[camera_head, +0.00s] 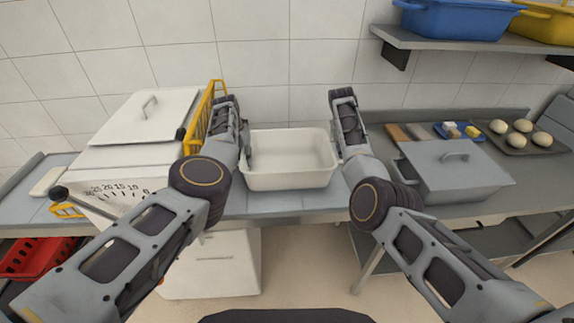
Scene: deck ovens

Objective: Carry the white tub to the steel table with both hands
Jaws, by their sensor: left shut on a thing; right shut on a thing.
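The white tub (289,181) is upright and empty in the middle of the view, over the blue-grey counter (275,203). My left gripper (246,148) is shut on the tub's left side, and my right gripper (336,148) is shut on its right side. The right fingertips are mostly hidden by my own arm. I cannot tell whether the tub's base touches the counter. The steel table (395,183) stands to the right, with a grey lidded box (455,180) on its front part.
A tray of dough balls (509,144) lies at the steel table's back right. A shelf (440,40) with blue (455,22) and yellow tubs (545,25) hangs above.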

